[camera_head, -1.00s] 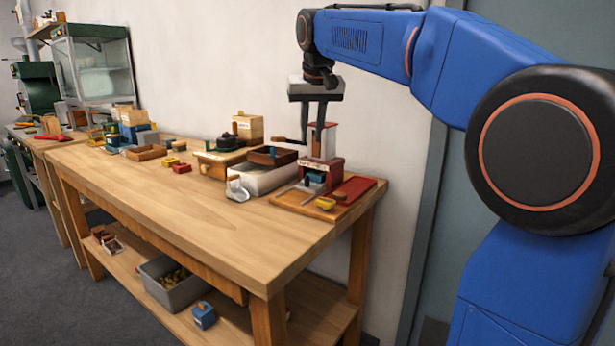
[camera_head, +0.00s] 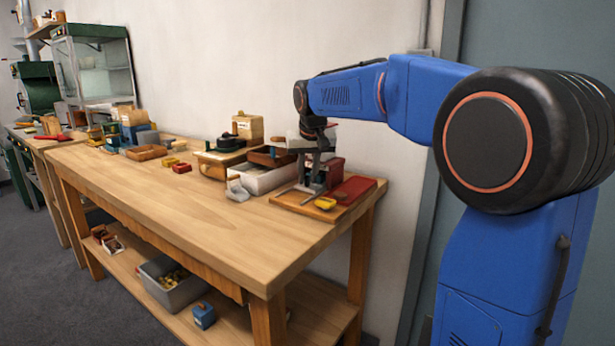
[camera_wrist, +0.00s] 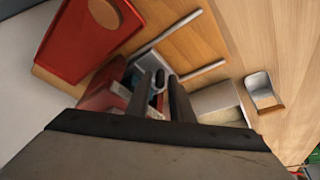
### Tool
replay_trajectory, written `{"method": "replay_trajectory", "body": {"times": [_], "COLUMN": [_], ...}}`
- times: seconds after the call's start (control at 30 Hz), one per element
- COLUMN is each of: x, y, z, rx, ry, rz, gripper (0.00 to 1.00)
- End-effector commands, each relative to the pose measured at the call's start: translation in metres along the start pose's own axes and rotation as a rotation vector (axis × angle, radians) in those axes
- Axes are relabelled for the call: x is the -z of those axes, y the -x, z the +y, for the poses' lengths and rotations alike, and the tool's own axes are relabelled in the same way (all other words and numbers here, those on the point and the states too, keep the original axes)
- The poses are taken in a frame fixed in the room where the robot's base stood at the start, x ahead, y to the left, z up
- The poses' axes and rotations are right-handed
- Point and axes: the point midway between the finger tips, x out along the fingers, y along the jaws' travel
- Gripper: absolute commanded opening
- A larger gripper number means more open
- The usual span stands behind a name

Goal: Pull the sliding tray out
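A red-framed device (camera_head: 334,170) stands on a wooden board (camera_head: 308,210) at the right end of the bench; its red body also shows in the wrist view (camera_wrist: 103,88). A pale grey tray-like part (camera_wrist: 148,56) with a blue piece inside shows at the device, mostly hidden behind my fingers. I take it for the sliding tray. Two thin pale rails run out beside it. My gripper (camera_head: 311,178) points down in front of the device. Its two dark fingers (camera_wrist: 162,84) are apart, with a small dark part visible between them. I cannot tell whether they touch it.
The front of the bench top (camera_head: 190,215) is clear.

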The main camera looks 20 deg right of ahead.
Motion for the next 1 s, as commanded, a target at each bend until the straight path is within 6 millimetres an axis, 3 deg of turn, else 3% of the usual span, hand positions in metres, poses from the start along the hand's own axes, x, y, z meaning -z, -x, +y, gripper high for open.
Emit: {"method": "replay_trajectory", "body": {"times": [0.33,0.43,0.67,1.0], "x": [0.000,0.000,-0.002,-0.040], "y": [-0.004,-0.004,-0.003,0.013], "z": [0.000,0.000,-0.002,-0.045], "rx": [0.000,0.000,0.000,0.002], "ry": [0.000,0.000,0.001,0.005], "rz": [0.000,0.000,0.000,0.001], "gripper": [0.20,0.00,0.00,0.00]}}
